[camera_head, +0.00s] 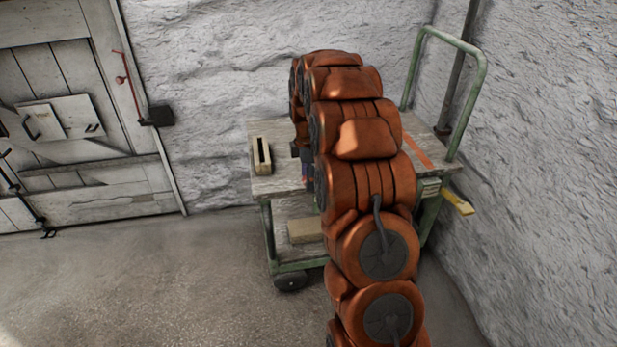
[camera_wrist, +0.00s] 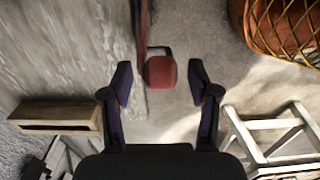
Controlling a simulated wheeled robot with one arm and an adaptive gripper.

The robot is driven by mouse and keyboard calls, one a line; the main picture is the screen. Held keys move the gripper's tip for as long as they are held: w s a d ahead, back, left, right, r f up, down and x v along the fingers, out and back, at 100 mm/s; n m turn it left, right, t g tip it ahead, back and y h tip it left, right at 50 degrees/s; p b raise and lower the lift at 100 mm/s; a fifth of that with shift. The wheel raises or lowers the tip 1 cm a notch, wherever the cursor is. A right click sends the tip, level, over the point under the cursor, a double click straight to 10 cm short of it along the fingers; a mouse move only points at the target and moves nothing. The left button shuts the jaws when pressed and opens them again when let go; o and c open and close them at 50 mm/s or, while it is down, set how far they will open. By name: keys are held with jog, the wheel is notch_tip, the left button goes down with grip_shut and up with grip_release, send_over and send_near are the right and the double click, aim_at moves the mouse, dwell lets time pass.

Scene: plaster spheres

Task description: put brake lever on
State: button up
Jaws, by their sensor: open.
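A yellow lever-like piece (camera_head: 458,203) sticks out from the right side of the green-framed trolley (camera_head: 272,187), below its top board. It looks like the brake lever, but the frames do not make this certain. In the head view my gripper is mostly hidden behind my orange arm; a small dark blue part shows left of the arm, over the trolley top. In the wrist view my gripper (camera_wrist: 160,85) is open, with two dark blue fingers spread apart and nothing held. The yellow piece is not recognisable in the wrist view.
A wooden block (camera_head: 261,157) lies on the trolley top and another (camera_head: 305,230) on its lower shelf. Rough walls stand behind and right; floor is clear at left. The wrist view shows a red object (camera_wrist: 160,72) beyond the fingers and a netted sphere (camera_wrist: 285,28).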

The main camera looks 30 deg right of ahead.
jog(key=shift+s+f, duration=0.1)
jog(key=shift+f, duration=0.05)
grip_shut()
dwell(0.4)
